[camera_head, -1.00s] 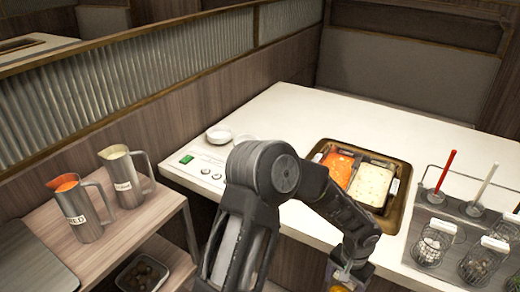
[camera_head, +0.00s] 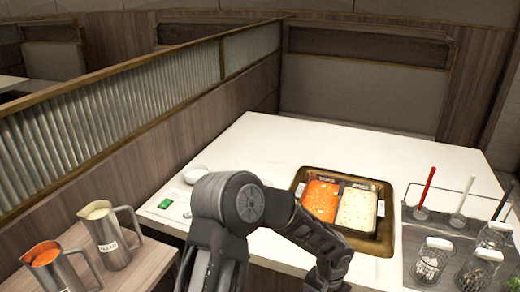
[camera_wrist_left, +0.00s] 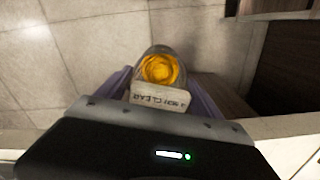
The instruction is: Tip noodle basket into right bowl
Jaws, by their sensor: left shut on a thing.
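In the left wrist view, my left gripper (camera_wrist_left: 162,100) is shut on the noodle basket (camera_wrist_left: 160,60), gripping it near a pale label (camera_wrist_left: 160,97) with dark lettering. The basket is round and shows coiled yellow noodles inside, with pale floor behind it. In the head view my left arm rises in the lower middle; its gripper and the held basket are out of frame below. One small white bowl (camera_head: 195,173) stands on the table left of the arm. My right gripper is not in view.
A two-part pot, orange side (camera_head: 320,199) and cream side (camera_head: 357,208), is set in the white table (camera_head: 262,165). Several wire baskets (camera_head: 434,260) and upright ladles (camera_head: 425,188) stand at right. Two metal pitchers (camera_head: 115,250) stand on the lower-left shelf. A ribbed partition (camera_head: 110,120) runs behind.

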